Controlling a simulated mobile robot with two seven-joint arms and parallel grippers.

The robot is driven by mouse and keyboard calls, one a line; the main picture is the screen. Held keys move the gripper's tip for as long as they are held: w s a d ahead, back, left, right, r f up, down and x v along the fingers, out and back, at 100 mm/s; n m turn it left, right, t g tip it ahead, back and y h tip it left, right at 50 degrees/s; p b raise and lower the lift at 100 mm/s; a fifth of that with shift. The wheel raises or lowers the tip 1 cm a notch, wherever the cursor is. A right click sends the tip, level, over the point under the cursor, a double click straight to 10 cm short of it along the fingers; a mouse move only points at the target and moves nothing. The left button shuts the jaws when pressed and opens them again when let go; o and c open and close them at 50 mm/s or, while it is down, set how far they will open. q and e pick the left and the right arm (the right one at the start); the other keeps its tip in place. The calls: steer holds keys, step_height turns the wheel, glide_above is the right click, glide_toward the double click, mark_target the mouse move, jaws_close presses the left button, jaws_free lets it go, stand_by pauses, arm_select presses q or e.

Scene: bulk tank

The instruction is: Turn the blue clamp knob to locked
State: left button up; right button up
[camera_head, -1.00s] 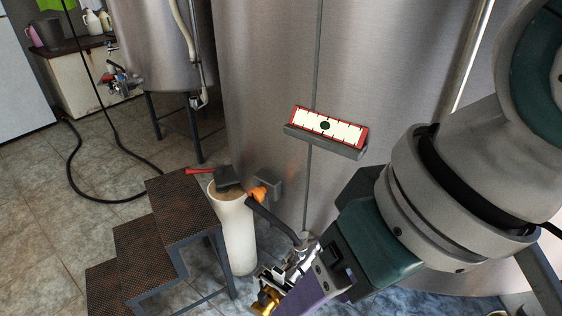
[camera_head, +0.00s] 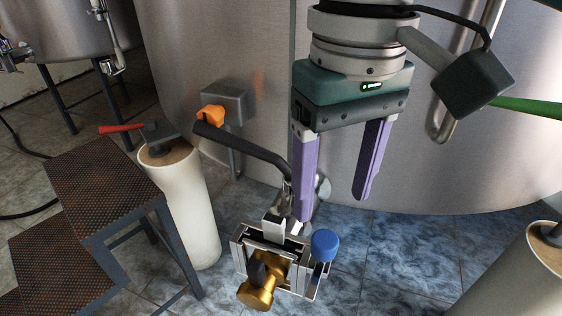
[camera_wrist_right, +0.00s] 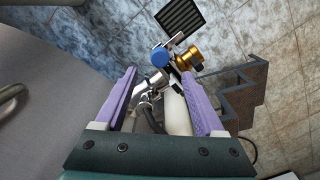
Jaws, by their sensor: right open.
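The blue clamp knob (camera_head: 325,245) sits on the right side of a metal clamp assembly (camera_head: 302,285) low in front of the tank. A brass fitting (camera_head: 262,285) sticks out of the assembly's front. My right gripper (camera_head: 333,208) points down above the knob, its purple fingers spread apart and nothing between them. In the right wrist view the knob (camera_wrist_right: 160,57) appears just beyond the open fingertips, near the middle of the gap. The gripper does not appear to touch it. My left gripper does not show.
A black-handled lever (camera_head: 240,145) rises left of my fingers. The steel tank (camera_head: 220,50) stands close behind. Another cylinder (camera_head: 520,275) stands at right.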

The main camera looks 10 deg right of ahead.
mark_target(326, 239)
step_height(326, 239, down, 8)
steer(key=shift+r+b, duration=0.2)
steer(key=shift+b, duration=1)
jaws_close()
